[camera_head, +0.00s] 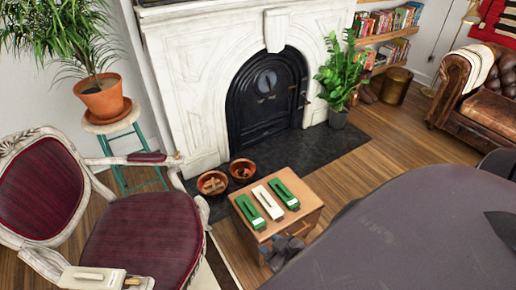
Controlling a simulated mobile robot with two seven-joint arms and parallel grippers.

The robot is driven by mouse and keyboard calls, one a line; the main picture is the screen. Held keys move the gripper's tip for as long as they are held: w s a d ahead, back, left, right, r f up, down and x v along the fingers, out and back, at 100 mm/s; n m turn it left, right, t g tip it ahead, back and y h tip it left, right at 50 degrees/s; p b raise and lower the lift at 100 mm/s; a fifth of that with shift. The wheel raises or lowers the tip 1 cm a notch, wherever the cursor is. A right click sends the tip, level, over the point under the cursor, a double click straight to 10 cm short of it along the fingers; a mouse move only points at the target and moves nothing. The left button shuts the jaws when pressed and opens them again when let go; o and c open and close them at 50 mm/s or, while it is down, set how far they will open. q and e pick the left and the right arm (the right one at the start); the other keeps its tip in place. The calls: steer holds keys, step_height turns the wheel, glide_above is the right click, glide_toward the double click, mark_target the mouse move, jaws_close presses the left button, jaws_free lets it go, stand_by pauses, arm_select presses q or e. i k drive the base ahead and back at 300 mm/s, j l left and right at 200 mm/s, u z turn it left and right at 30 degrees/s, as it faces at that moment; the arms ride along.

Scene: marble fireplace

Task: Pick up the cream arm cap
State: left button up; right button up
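A long cream piece (268,202), which looks like the cream arm cap, lies on top of the wooden box (308,217). It lies between two similar green pieces, one to its left (250,212) and one to its right (284,194), with small gaps between them. My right gripper (282,246) is dark grey and low at the box's front side, below and apart from the cream piece. Its fingers are small and dark, so their opening is unclear. My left gripper does not show.
Two terracotta bowls (212,183) (242,171) stand behind the box on the hearth (335,150). An armchair with a red seat (145,240) is on the left, with a pale piece (95,277) at its near arm.

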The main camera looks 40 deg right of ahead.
mark_target(274, 211)
steer(key=k+z, duration=0.4)
steer(key=k+l+z, duration=0.25)
steer(key=k+z, duration=0.15)
steer(key=k, duration=0.05)
